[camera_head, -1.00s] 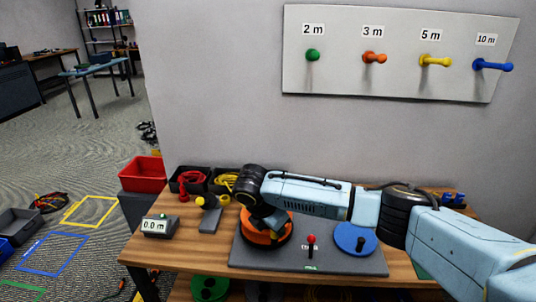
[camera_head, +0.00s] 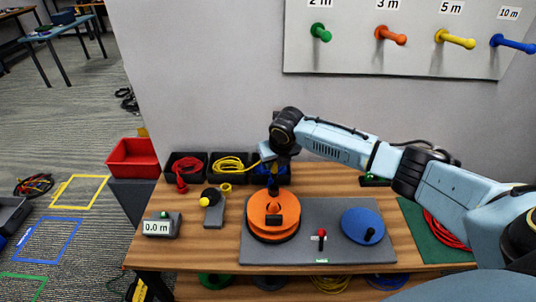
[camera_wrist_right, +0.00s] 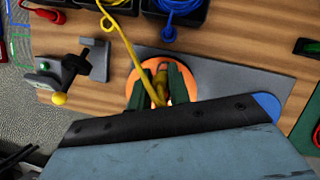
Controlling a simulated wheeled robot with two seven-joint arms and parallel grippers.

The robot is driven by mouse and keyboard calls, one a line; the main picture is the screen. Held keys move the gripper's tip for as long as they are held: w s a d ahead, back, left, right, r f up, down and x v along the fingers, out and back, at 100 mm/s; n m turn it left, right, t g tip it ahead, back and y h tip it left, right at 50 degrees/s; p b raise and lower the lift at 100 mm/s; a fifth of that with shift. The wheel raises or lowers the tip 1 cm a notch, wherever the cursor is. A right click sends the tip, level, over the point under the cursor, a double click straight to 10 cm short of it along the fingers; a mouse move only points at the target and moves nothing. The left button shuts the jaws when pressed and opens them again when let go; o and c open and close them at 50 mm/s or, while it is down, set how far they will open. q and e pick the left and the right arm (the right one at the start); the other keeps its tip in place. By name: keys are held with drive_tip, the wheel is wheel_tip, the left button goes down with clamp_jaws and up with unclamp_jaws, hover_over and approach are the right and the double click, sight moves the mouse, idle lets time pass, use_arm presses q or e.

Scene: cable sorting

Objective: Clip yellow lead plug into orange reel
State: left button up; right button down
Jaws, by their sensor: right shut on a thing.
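The orange reel (camera_head: 262,211) sits on the grey mat at the table's middle, and its rim also shows in the right wrist view (camera_wrist_right: 206,76). My right gripper (camera_head: 273,184) is over the reel's far edge, pointing down. In the right wrist view, my right gripper (camera_wrist_right: 161,74) is shut on the yellow lead plug (camera_wrist_right: 162,77), with the orange reel below and around it. The yellow lead (camera_wrist_right: 127,42) runs from its black bin (camera_head: 230,178) to the gripper. I cannot tell whether the plug touches the reel. My left gripper is not in view.
A blue reel (camera_head: 358,226) and a red-knobbed lever (camera_head: 321,234) stand on the grey mat (camera_head: 300,253). A length meter (camera_head: 160,226) reads 0.0 m. A grey stand with a yellow knob (camera_head: 206,202) is left of the mat. A red-lead bin (camera_head: 183,182) is at the back.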

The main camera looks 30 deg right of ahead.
sight(276, 176)
drive_tip(key=shift+s+f, duration=0.2)
drive_tip(key=shift+w+f+b, duration=0.2)
drive_tip(key=shift+f+b, duration=0.4)
drive_tip(key=shift+b, duration=0.05)
drive_tip(key=shift+s+f+b, duration=0.15)
drive_tip(key=shift+f+b, duration=0.55)
drive_tip(key=shift+b, duration=0.2)
wheel_tip(276, 176, down, 2)
drive_tip(key=shift+f+b, duration=0.1)
drive_tip(key=shift+b, duration=0.95)
drive_tip(key=shift+f+b, duration=0.5)
drive_tip(key=shift+f, duration=0.6)
drive_tip(key=shift+f, duration=0.15)
drive_tip(key=c, duration=1.2)
unclamp_jaws()
drive_tip(key=shift+c, duration=0.2)
